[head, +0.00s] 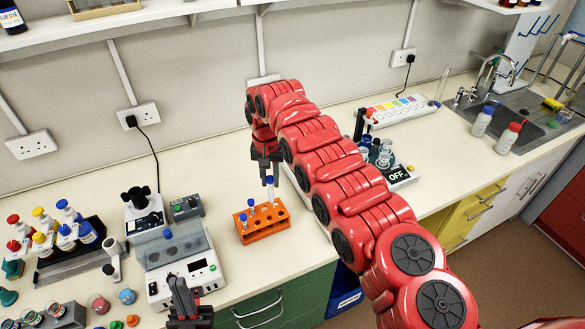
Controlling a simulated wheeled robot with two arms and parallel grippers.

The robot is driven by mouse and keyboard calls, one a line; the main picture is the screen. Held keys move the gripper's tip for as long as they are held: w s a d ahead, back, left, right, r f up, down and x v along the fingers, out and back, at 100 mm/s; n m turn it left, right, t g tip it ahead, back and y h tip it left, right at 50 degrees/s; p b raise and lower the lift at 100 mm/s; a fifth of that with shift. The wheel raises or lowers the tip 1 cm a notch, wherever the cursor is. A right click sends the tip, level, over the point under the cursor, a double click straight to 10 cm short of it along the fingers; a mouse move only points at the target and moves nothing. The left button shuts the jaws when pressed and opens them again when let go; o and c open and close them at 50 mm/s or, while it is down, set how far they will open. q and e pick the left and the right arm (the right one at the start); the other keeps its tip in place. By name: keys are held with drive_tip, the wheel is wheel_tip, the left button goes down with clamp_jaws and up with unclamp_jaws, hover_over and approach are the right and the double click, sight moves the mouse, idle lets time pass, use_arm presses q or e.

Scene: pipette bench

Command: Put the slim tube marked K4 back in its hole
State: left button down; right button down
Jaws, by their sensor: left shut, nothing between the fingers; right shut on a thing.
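A slim tube with a blue cap (270,188) hangs upright in my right gripper (269,178), which is shut on it above the back of the orange rack (264,234). I cannot tell whether the tube's lower end is over the rack or inside a hole, and its marking is too small to read. Other blue-capped tubes (244,217) stand at the rack's left side, and open holes show toward its right. My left gripper (190,308) is shut and empty at the bottom edge, in front of the grey bench device.
A grey device with a display (186,272) stands left of the rack. A black-and-white device reading OFF (397,175) stands right, behind my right arm.

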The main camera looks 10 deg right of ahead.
wheel_tip(320, 180, down, 10)
drive_tip(key=a+b, duration=0.1)
drive_tip(key=b, duration=0.2)
drive_tip(key=shift+r+b, duration=0.2)
drive_tip(key=shift+b, duration=0.1)
idle(0.4)
drive_tip(key=shift+a+f, duration=0.1)
drive_tip(key=shift+f, duration=0.1)
drive_tip(key=shift+f+b, duration=0.75)
drive_tip(key=shift+b, duration=0.05)
drive_tip(key=shift+f, duration=0.15)
drive_tip(key=c, duration=0.6)
unclamp_jaws()
